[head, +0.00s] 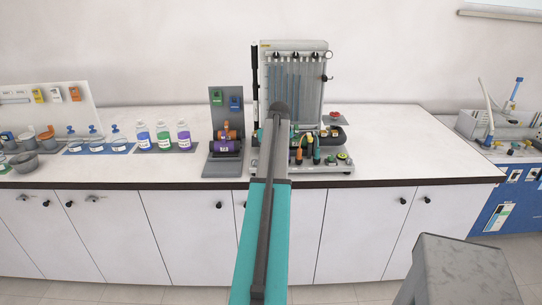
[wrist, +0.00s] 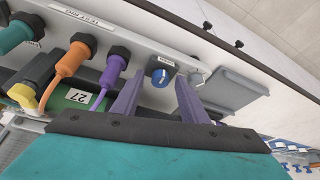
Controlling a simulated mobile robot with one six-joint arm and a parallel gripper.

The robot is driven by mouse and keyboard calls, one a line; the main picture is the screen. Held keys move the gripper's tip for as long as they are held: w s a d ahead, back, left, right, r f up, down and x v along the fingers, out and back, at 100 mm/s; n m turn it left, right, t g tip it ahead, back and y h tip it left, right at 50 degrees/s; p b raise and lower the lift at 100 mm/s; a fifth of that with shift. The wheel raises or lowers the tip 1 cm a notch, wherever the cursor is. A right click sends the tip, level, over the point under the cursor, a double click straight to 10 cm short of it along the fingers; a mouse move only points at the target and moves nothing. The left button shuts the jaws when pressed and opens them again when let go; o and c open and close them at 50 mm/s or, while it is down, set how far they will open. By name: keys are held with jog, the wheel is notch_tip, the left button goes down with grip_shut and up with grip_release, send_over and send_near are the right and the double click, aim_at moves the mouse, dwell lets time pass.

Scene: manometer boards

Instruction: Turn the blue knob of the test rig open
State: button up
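The blue knob (wrist: 160,76) with a white pointer line sits on a dark square base on the test rig (wrist: 128,22) in the wrist view. The pointer runs roughly up and down in that picture. My gripper (wrist: 162,80) is open, with one purple finger on each side of the knob. The fingertips seem to reach close to it; I cannot tell whether they touch it. In the head view the rig's manometer board (head: 300,82) stands on the counter, and my arm hides the knob and gripper.
Orange (wrist: 72,62) and purple (wrist: 110,72) cable plugs sit left of the knob in the wrist view. A grey plate (wrist: 228,85) lies to the right. In the head view a grey stand with coloured parts (head: 222,165) is beside the rig; the counter's right part (head: 400,145) is clear.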

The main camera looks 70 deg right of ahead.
jog(key=shift+r, duration=0.1)
jog(key=b+v, duration=0.3)
jog(key=v, duration=1)
jog(key=shift+r, duration=0.25)
jog(key=shift+a, duration=0.1)
